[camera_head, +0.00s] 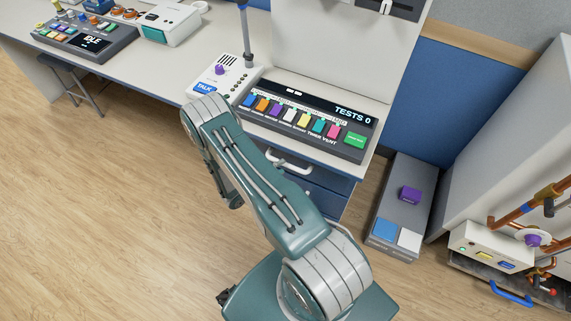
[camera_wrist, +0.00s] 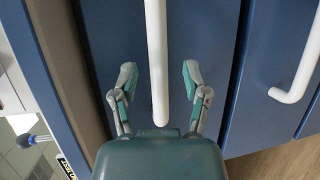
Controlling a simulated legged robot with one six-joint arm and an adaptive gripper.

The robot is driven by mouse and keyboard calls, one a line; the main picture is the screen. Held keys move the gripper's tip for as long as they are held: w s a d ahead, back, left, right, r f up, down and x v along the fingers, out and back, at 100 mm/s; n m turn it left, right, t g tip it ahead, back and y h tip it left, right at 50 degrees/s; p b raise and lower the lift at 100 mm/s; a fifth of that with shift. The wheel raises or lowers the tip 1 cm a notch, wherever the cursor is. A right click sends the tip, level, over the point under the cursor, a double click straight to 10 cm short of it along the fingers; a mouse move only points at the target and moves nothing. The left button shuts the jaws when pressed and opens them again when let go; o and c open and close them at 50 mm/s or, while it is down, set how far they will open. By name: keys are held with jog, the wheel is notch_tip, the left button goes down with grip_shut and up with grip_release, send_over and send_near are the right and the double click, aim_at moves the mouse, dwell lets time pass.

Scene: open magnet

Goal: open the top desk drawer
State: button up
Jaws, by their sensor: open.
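The top desk drawer has a blue front (camera_wrist: 215,40) and a white bar handle (camera_wrist: 156,55). In the head view its handle (camera_head: 290,162) shows below the desk's front edge, partly behind my arm. My gripper (camera_wrist: 159,74) is open in the wrist view, with one fingertip on each side of the top handle. Gaps show between the handle and both fingertips, and the handle's end lies just in front of my palm. The drawer looks shut. In the head view my fingertips are hidden behind my arm.
A lower drawer handle (camera_wrist: 300,70) is at the right of the wrist view. On the desk (camera_head: 140,65) above are a button panel (camera_head: 300,118) and a talk box (camera_head: 218,80). A grey box (camera_head: 402,205) stands right of the drawers.

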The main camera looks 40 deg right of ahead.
jog(key=shift+d+f, duration=0.2)
jog(key=shift+d, duration=1.1)
grip_shut()
jog(key=shift+a, duration=0.1)
